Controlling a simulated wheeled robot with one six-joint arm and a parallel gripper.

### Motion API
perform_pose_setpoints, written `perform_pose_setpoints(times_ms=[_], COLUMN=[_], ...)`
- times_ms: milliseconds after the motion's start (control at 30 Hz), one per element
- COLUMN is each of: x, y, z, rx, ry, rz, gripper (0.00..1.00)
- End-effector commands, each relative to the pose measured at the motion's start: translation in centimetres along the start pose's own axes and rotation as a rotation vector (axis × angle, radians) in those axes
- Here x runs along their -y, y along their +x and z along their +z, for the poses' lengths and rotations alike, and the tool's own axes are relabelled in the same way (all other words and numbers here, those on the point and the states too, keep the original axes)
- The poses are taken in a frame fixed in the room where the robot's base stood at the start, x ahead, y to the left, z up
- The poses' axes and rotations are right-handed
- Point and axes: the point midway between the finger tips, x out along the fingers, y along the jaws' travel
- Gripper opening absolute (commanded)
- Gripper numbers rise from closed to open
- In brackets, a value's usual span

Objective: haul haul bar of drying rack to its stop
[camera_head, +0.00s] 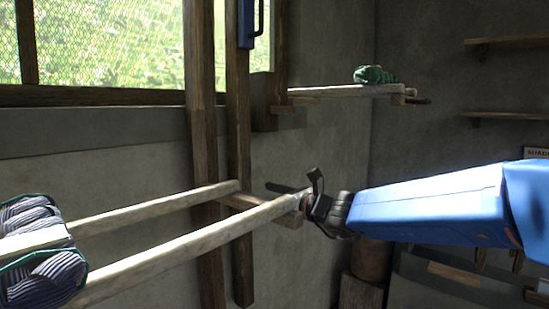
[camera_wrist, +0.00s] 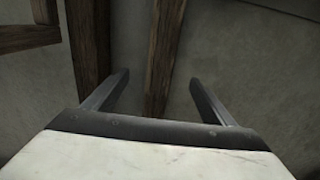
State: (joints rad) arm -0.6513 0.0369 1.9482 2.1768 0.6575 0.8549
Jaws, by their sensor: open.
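The drying rack shows in the head view as two long pale poles, a near pole (camera_head: 190,246) and a far pole (camera_head: 155,210), joined near their right ends by a short wooden crosspiece (camera_head: 243,201). My gripper (camera_head: 292,180) is at the right end of the near pole, with its dark fingers spread. In the wrist view my gripper (camera_wrist: 160,78) is open, with nothing held between the fingers; a wooden post (camera_wrist: 163,55) and grey wall lie beyond. I cannot tell which part is the haul bar, or whether a finger touches the pole.
Dark striped yarn (camera_head: 38,250) hangs over the poles at the left. Two upright posts (camera_head: 203,150) stand by the window wall. A blue piece (camera_head: 246,25) with a dark handle is high on one post. A farther pale pole (camera_head: 345,91) carries green yarn (camera_head: 374,75).

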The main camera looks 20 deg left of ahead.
Motion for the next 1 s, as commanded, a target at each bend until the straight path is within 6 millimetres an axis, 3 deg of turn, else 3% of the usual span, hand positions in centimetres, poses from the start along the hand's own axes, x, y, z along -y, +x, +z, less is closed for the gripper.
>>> perform_pose_setpoints(times_ms=[267, 1000], x=[0.0, -0.1], y=[0.0, -0.1], z=[1.4, 15.8], rx=[0.002, 0.003], ry=[-0.002, -0.006], rz=[0.001, 0.0], gripper=[0.78, 0.78])
